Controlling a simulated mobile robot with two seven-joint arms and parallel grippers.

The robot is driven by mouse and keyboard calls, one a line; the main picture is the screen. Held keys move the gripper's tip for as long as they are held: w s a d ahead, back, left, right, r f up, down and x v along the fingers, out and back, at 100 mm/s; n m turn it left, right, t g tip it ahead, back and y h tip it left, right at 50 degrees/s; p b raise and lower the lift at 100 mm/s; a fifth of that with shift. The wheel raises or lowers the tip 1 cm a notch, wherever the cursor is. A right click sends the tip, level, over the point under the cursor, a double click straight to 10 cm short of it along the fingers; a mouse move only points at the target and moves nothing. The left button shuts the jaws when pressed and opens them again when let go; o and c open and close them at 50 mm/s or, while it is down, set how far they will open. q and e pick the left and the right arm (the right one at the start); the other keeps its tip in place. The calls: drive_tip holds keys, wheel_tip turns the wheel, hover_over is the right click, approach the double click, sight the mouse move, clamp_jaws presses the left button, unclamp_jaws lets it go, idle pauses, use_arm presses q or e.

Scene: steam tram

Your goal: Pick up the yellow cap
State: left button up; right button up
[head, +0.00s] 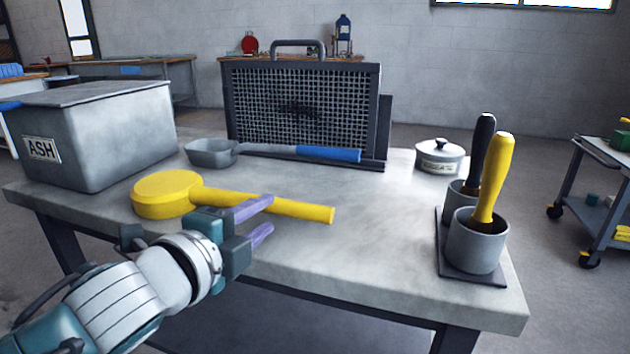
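The yellow cap (165,195) is a thick round disc with a long straight yellow handle. It lies on the grey table (375,240), disc to the left and handle pointing right. My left gripper (268,217) is at the near side of the handle, its two purple fingers apart. The upper finger overlaps the handle in the picture and hides a short part of it; the lower finger shows just below the handle. I cannot tell whether either finger touches it. My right gripper is not in view.
A grey ASH box (100,135) stands at the left. Behind the cap are a scoop (212,153) with a blue handle and a mesh screen (300,105). A lidded pot (440,157) and two handled tools in cups (476,240) stand at the right. The table's front middle is clear.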

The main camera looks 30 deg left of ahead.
sight(275, 210)
use_arm(q)
drive_tip(key=x, duration=0.3)
drive_tip(key=shift+w, duration=0.2)
drive_tip(key=shift+c, duration=0.3)
clamp_jaws()
idle(0.9)
